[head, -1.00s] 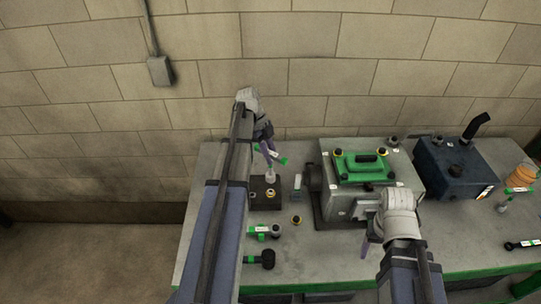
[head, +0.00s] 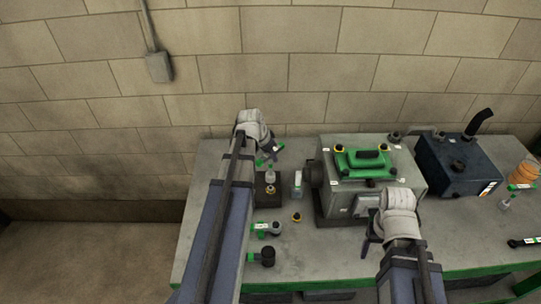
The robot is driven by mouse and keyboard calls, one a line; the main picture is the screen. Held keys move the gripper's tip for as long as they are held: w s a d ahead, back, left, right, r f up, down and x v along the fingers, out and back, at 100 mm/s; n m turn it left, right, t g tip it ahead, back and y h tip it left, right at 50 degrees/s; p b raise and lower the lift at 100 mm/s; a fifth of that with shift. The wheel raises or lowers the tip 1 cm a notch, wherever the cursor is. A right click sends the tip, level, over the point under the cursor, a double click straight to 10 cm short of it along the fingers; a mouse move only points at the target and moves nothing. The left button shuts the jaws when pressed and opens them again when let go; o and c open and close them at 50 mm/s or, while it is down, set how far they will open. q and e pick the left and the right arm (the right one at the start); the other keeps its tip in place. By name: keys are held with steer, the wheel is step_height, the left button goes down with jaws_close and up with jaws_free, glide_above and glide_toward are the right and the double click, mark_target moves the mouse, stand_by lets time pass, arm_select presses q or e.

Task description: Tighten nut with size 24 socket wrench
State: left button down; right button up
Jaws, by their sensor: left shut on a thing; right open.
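My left gripper (head: 272,150) is shut on a tool with a green handle (head: 264,161), which looks like a socket wrench; its size label cannot be read. The gripper is low over the back left of the bench. A pale grey cylindrical piece (head: 270,173), apparently the socket end, is below the gripper, above a dark square block (head: 262,202). A yellowish nut (head: 270,188) shows on that block; I cannot tell whether the socket touches it. My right gripper (head: 369,240) is open and empty in front of the grey engine housing (head: 405,180).
A green cover (head: 362,160) lies on the housing. Two similar tools (head: 266,229) (head: 262,256) lie at the bench's left front. A loose nut (head: 296,218) lies beside the block. A dark blue box (head: 458,165) stands right, with more tools (head: 523,241) near the right edge.

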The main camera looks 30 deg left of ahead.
mark_target(271, 162)
arm_select(q)
steer(key=n+y, duration=0.1)
steer(key=n, duration=0.1)
steer(key=n+y, duration=0.1)
steer(key=n, duration=0.1)
steer(key=shift+f+n+b, duration=0.3)
steer(key=shift+f, duration=0.05)
steer(key=n, duration=0.1)
steer(key=n+y, duration=0.1)
steer(key=n, duration=0.2)
steer(key=shift+f, duration=0.25)
step_height(271, 162, down, 3)
steer(key=b, duration=0.3)
steer(key=shift+f+b, duration=0.1)
steer(key=shift+b, duration=0.2)
steer(key=shift+g, duration=0.3)
